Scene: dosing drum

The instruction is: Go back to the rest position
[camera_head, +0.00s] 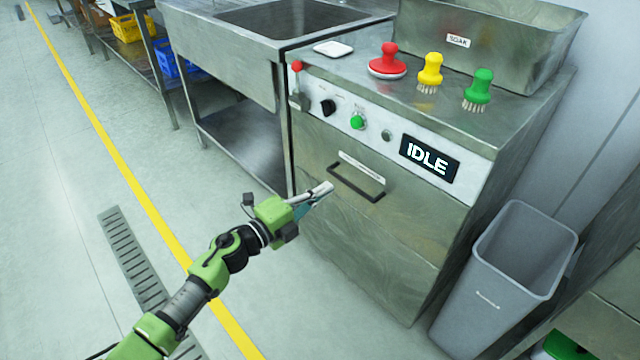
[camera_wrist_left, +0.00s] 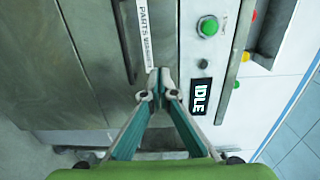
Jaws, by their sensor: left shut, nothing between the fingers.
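My left gripper (camera_head: 322,191) is shut and empty, in front of the steel machine (camera_head: 380,238) near its drawer handle (camera_head: 357,183). In the left wrist view its fingertips (camera_wrist_left: 158,78) meet in front of the machine face, close to the handle and the label strip; whether they touch anything I cannot tell. The machine's display (camera_head: 429,157) reads IDLE, and it also shows in the left wrist view (camera_wrist_left: 200,97). A green button (camera_head: 357,121) and a black knob (camera_head: 327,107) sit on the white panel. My right gripper is in neither view.
Red (camera_head: 388,62), yellow (camera_head: 430,72) and green (camera_head: 478,90) brushes stand on the machine top by a SOAK basin (camera_head: 490,40). A grey bin (camera_head: 508,262) stands to the right. A sink table (camera_head: 225,65) is at left. Floor left of the machine is open.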

